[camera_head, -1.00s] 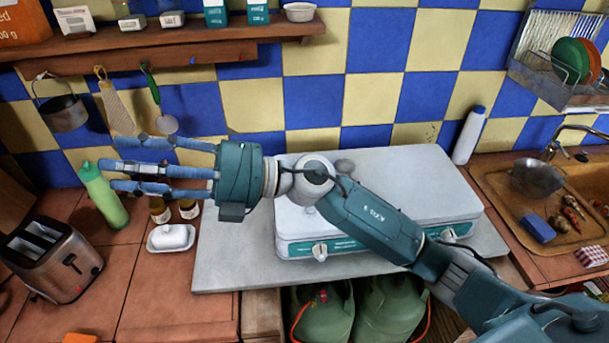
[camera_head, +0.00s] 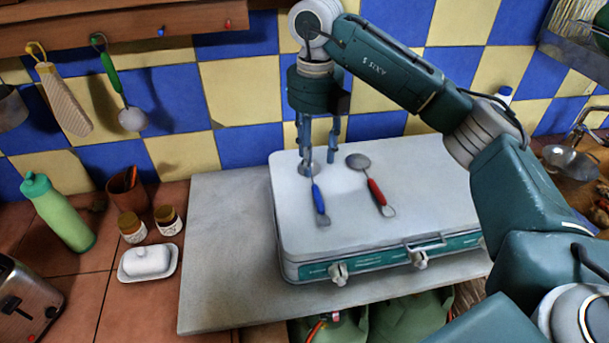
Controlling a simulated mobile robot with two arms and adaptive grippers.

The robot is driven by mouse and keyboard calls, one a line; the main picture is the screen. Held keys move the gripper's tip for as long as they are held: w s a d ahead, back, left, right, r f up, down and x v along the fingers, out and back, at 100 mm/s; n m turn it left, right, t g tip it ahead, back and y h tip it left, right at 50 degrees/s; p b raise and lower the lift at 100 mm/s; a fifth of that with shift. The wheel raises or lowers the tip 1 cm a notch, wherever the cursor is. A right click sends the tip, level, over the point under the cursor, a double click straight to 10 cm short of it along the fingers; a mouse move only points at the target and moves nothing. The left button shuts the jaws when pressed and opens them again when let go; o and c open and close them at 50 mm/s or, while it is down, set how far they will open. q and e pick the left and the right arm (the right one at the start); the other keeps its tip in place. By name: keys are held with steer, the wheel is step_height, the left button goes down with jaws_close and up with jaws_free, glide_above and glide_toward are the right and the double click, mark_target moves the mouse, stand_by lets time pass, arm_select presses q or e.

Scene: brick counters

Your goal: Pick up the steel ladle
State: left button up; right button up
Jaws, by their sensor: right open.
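Two metal utensils lie on the white stove lid (camera_head: 420,190). One has a blue handle (camera_head: 319,200); its head lies at my right gripper's fingertips and is partly hidden. The other has a red handle (camera_head: 377,192) and a round steel head (camera_head: 357,161), just right of the gripper. A third utensil with a green handle and round head (camera_head: 131,119) hangs on the wall at left. I cannot tell surely which is the steel ladle. My right gripper (camera_head: 318,158) points down over the back of the lid, open, fingers around or beside the blue-handled utensil's head. My left gripper is out of view.
The tiled wall stands close behind the gripper. A green bottle (camera_head: 58,212), small jars (camera_head: 168,220), a white butter dish (camera_head: 147,262) and a toaster (camera_head: 22,305) stand at left. The grey slab (camera_head: 225,260) left of the stove is bare.

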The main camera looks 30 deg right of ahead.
mark_target(315, 195)
steer(key=shift+s+f+p, duration=0.45)
steer(key=shift+s+f, duration=0.5)
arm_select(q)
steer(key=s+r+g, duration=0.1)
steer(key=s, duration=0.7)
arm_select(e)
step_height(315, 195, down, 2)
steer(key=shift+w+f, duration=0.1)
steer(key=shift+w, duration=0.05)
steer(key=shift+w+f+p, duration=0.2)
steer(key=shift+f+p, duration=0.1)
steer(key=f+p, duration=0.1)
steer(key=f, duration=0.1)
steer(key=f+p, duration=0.1)
steer(key=f, duration=0.1)
steer(key=shift+s+f+p, duration=0.1)
steer(key=shift+s+p, duration=0.15)
steer(key=shift+p, duration=0.05)
steer(key=shift+f, duration=0.3)
steer(key=shift+w+f, duration=0.1)
steer(key=shift+c, duration=1)
steer(key=c, duration=0.9)
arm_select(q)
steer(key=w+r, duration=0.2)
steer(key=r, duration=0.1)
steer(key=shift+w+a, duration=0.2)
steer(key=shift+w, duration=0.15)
arm_select(e)
jaws_close()
